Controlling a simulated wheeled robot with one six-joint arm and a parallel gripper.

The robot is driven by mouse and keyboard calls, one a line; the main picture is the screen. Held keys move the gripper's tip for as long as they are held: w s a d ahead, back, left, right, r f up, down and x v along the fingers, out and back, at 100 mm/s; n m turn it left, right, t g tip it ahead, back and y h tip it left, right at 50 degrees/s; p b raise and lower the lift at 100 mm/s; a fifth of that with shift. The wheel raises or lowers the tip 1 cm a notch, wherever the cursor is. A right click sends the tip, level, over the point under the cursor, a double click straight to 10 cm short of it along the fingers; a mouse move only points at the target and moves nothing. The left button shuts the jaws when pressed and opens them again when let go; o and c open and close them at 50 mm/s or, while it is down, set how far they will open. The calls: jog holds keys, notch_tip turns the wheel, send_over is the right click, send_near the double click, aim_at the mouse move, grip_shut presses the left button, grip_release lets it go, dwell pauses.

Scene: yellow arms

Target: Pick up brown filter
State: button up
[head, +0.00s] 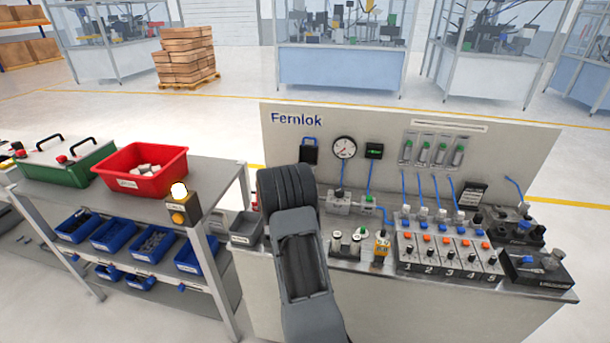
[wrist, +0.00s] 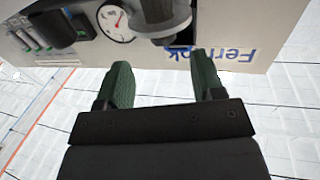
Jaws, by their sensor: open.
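My gripper (wrist: 163,65) shows in the wrist view with its two dark green fingers wide apart and nothing between them. A grey and black rounded part (wrist: 165,25) shows just beyond the fingertips, before the panel; I cannot tell what it is. In the head view my dark arm fills the lower middle, and the gripper itself cannot be made out. I cannot make out a brown filter in either view. Small round pale fittings (head: 346,240) and a yellow-orange unit (head: 382,247) stand on the bench right of my arm.
The Fernlok panel (head: 285,150) rises behind the bench, with a gauge (head: 344,147) and blue tubes. Numbered valve blocks (head: 445,245) fill the bench's right side. A red crate (head: 140,172) stands on the left shelf unit.

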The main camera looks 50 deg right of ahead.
jog(key=shift+p+x, duration=1.15)
jog(key=shift+x, duration=2.3)
jog(key=shift+w, duration=0.2)
